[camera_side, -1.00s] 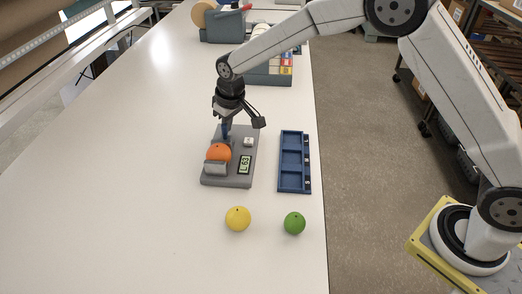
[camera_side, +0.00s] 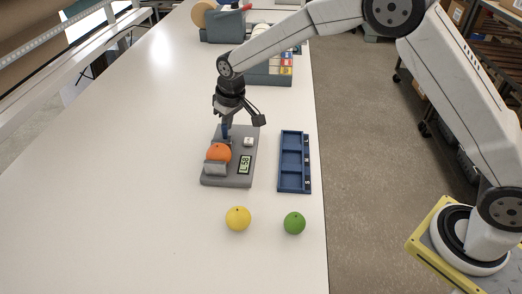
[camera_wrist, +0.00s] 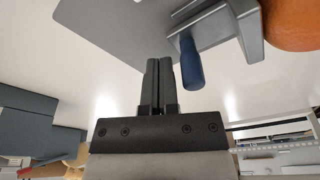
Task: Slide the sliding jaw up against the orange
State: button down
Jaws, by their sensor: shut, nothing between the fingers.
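The orange (camera_side: 218,153) sits on the grey measuring device (camera_side: 235,180), between the grey fixed jaw (camera_side: 215,169) on its near side and the sliding jaw on its far side. In the wrist view the grey sliding jaw (camera_wrist: 252,40) stands right beside the orange (camera_wrist: 292,22); I cannot tell if they touch. The jaw's blue handle (camera_wrist: 191,62) sticks out from it. My gripper (camera_wrist: 158,63) is shut and empty, with its fingers close beside the handle; contact is unclear. In the side view my gripper (camera_side: 226,124) points down at the device's far end.
The device's display (camera_side: 245,165) seems to read about 58, and a white button (camera_side: 249,142) is beyond it. A blue sorting tray (camera_side: 293,160) stands to the right. A yellow fruit (camera_side: 238,218) and a green fruit (camera_side: 294,223) lie in front. The table's left is clear.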

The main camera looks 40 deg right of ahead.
jog(key=shift+r, duration=0.1)
jog(key=w+v, duration=0.1)
jog(key=v, duration=0.5)
jog(key=shift+r, duration=0.5)
dwell(0.5)
jog(key=shift+w+a, duration=0.1)
jog(key=s+d+f+m, duration=0.1)
jog(key=s+d, duration=0.3)
jog(key=s, duration=0.5)
jog(key=s+d+f+m, duration=0.1)
jog(key=s+d, duration=0.3)
jog(key=s, duration=0.5)
jog(key=s+d+f+m, duration=0.1)
jog(key=s+d+f, duration=0.2)
jog(key=s, duration=0.6)
jog(key=shift+s+d+f+h, duration=0.2)
jog(key=shift+s+d+h, duration=0.1)
jog(key=shift+d, duration=0.8)
